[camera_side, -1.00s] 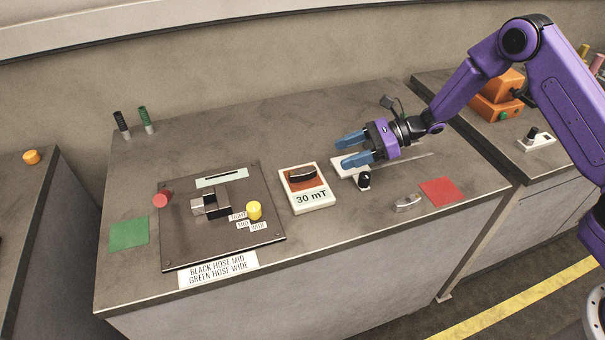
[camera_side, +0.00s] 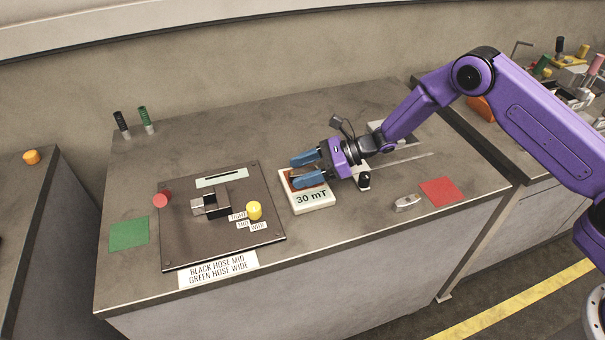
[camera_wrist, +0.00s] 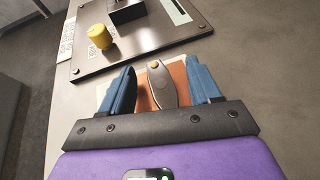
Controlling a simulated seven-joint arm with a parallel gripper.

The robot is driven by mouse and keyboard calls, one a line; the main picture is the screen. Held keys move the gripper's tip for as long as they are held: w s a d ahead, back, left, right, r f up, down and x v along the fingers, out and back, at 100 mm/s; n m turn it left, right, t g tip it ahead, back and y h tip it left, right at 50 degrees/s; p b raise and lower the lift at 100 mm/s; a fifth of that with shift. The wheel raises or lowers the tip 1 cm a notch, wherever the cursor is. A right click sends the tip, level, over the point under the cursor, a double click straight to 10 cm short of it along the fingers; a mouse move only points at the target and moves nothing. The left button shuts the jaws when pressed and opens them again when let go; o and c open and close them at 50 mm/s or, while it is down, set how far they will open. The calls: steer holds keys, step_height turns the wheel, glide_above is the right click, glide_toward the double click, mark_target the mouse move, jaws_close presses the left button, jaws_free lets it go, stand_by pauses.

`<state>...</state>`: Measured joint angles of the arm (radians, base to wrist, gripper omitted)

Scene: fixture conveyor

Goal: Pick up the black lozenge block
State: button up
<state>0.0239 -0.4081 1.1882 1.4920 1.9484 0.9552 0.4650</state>
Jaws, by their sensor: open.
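The lozenge block (camera_wrist: 162,88) shows in the wrist view between my two fingers, apart from both. It looks dark grey there, with a small brass dot at its far end. It lies on the orange-brown pad of the white holder marked 30 mT (camera_side: 313,199). In the side view my fingers cover most of the block. My gripper (camera_side: 304,170) is open, with its blue fingers over the holder; it also shows in the wrist view (camera_wrist: 163,90).
Left of the holder is a dark fixture plate (camera_side: 178,240) with a yellow knob (camera_side: 254,210), a red button (camera_side: 161,200) and a metal clamp. A silver piece (camera_side: 407,203) lies beside a red square (camera_side: 441,191). A green square (camera_side: 129,233) is at left.

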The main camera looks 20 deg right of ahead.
jaws_close()
stand_by(0.4)
steer(key=shift+r, duration=0.5)
steer(key=s+d+r, duration=0.7)
steer(key=s+r, duration=0.5)
